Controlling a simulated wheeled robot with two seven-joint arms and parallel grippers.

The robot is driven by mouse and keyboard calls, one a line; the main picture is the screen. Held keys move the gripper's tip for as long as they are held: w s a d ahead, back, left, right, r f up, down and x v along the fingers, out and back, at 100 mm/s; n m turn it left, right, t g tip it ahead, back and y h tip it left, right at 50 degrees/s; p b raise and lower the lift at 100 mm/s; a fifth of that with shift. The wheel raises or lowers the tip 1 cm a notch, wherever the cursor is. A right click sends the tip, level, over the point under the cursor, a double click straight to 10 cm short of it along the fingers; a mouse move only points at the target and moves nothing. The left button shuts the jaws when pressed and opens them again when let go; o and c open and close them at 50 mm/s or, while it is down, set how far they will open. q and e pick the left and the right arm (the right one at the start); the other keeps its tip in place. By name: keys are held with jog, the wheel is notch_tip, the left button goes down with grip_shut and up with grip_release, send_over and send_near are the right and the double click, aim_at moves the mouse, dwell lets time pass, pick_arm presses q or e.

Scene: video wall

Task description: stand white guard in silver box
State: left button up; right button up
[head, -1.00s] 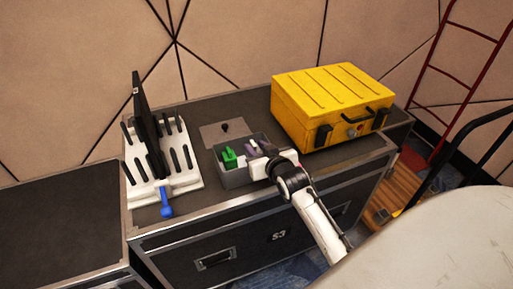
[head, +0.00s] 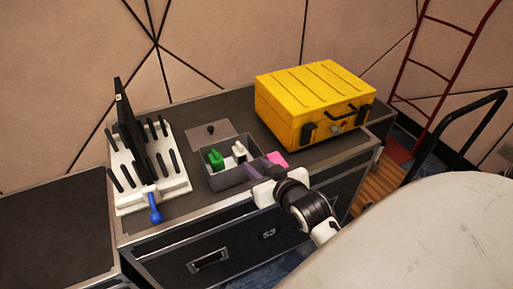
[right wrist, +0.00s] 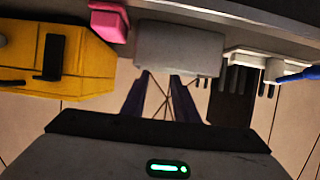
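The silver box (head: 235,181) is a small open grey box on the case top; it also shows in the right wrist view (right wrist: 180,52), which is upside down. The white guard (head: 239,153) stands roughly upright in its right part, its lower end hidden by the wall. A green piece (head: 216,158) stands in the left part. My right gripper (head: 251,168) is at the box's front right corner, outside it. In the right wrist view its purple fingers (right wrist: 160,98) are apart with nothing between them. My left gripper is not in view.
A pink block (head: 277,159) is right of the box, partly behind my gripper. A grey lid with a knob (head: 210,137) lies behind the box. A yellow case (head: 315,100) stands right, a white rack (head: 150,190) with black prongs and a blue-handled tool (head: 154,208) left.

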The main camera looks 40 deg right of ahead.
jog(key=s+a+f+n+g+y, duration=0.4)
jog(key=s+a+f+y, duration=0.1)
jog(key=s+a+f, duration=1.1)
notch_tip(320, 180, down, 3)
jog(key=shift+s+a+r+g, duration=0.15)
jog(key=shift+s+a+g, duration=0.2)
jog(key=shift+s, duration=0.5)
